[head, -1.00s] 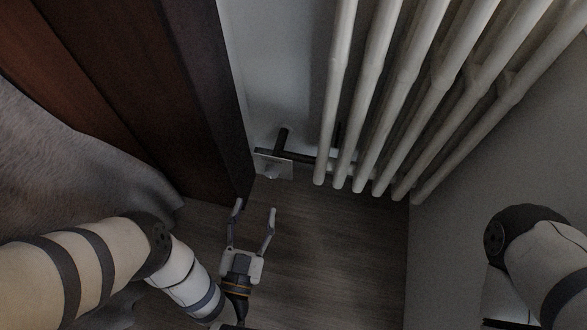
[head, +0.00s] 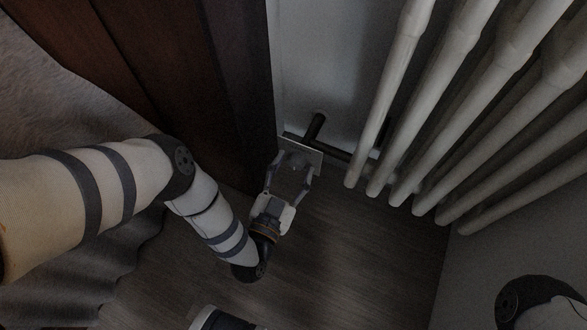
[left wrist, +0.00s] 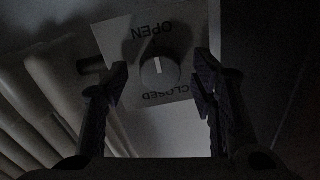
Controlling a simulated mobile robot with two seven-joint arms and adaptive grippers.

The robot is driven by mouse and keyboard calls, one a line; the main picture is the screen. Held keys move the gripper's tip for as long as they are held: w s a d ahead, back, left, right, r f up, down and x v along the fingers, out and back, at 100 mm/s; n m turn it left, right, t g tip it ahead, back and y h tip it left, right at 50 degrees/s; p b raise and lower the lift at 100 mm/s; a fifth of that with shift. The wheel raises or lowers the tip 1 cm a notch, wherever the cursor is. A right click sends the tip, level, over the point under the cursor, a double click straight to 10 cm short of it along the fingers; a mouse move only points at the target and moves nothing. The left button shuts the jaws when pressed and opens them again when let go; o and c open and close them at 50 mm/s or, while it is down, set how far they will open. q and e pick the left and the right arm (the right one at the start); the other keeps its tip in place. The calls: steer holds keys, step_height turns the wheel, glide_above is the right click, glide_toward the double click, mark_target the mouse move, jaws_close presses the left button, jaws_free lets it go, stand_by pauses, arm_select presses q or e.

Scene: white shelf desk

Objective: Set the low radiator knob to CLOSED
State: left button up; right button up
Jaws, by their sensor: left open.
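The knob (left wrist: 158,70) is a round dial with a pale line across its face, on a light plate (left wrist: 185,85). In the left wrist view the plate reads upside down, with OPEN near the top and CLOSED near the bottom. The pale line stands nearly upright in the picture; which word it marks I cannot tell. The plate also shows low by the wall in the head view (head: 303,146), where the knob is hidden or too dark to make out. My left gripper (head: 291,178) is open, its fingers on either side of the knob in the wrist view (left wrist: 160,85), apart from it.
The white radiator (head: 410,110) stands to the right of the plate, with a dark pipe (head: 316,126) beside it. A dark wooden panel (head: 225,90) rises close on the left. My right gripper is out of view.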

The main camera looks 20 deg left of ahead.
arm_select(q)
steer(key=c, duration=1.1)
steer(key=shift+c, duration=0.2)
